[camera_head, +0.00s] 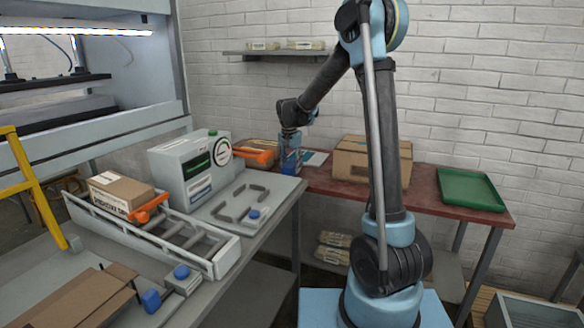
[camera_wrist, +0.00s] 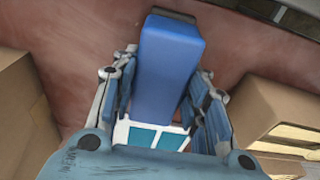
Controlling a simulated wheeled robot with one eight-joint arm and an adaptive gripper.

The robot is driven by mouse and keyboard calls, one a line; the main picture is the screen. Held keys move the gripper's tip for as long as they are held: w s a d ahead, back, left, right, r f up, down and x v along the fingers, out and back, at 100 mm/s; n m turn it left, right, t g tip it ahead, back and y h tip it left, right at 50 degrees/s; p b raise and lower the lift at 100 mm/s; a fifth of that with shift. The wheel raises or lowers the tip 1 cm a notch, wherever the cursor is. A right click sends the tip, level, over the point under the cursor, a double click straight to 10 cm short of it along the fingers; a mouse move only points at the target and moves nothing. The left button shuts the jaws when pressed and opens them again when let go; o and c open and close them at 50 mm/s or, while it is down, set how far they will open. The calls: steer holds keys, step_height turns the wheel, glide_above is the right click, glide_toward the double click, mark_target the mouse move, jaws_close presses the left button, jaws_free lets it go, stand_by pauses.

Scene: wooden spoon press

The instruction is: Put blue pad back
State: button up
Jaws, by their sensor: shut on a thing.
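The blue pad (camera_wrist: 170,62) is a smooth blue block with a dark far end, held between the fingers of my gripper (camera_wrist: 166,85) in the wrist view. The fingers lie along both its sides. In the head view my gripper (camera_head: 290,142) points down at the left end of the red-brown table (camera_head: 425,199), with the blue pad (camera_head: 291,162) at its tip. The pad is small there, and I cannot tell whether it touches the tabletop. A white sheet with teal panels (camera_wrist: 153,138) shows below the pad in the wrist view.
A cardboard box (camera_head: 353,162) stands right of my gripper, with a green tray (camera_head: 470,190) farther right. An orange-handled tool (camera_head: 258,155) lies to the left. A grey machine with a gauge (camera_head: 185,172) stands on the grey bench. Boxes flank the gripper in the wrist view.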

mark_target(290, 164)
steer(key=o, duration=0.9)
steer(key=shift+o, duration=0.2)
step_height(290, 164, up, 11)
steer(key=s, duration=0.1)
steer(key=s+d+r+n, duration=0.1)
steer(key=s+d+r, duration=0.1)
steer(key=s+d, duration=0.8)
steer(key=s+d+f+n, duration=0.1)
steer(key=s+d+f, duration=0.3)
steer(key=s, duration=0.6)
steer(key=s+d+f+n, duration=0.1)
steer(key=s+d+f, duration=0.4)
steer(key=s, duration=0.4)
steer(key=s+d+f+n, duration=0.1)
steer(key=s+d+f, duration=0.4)
steer(key=s, duration=0.5)
steer(key=shift+s+d+f+t, duration=0.2)
steer(key=shift+s+f+t, duration=0.15)
steer(key=shift+f, duration=0.5)
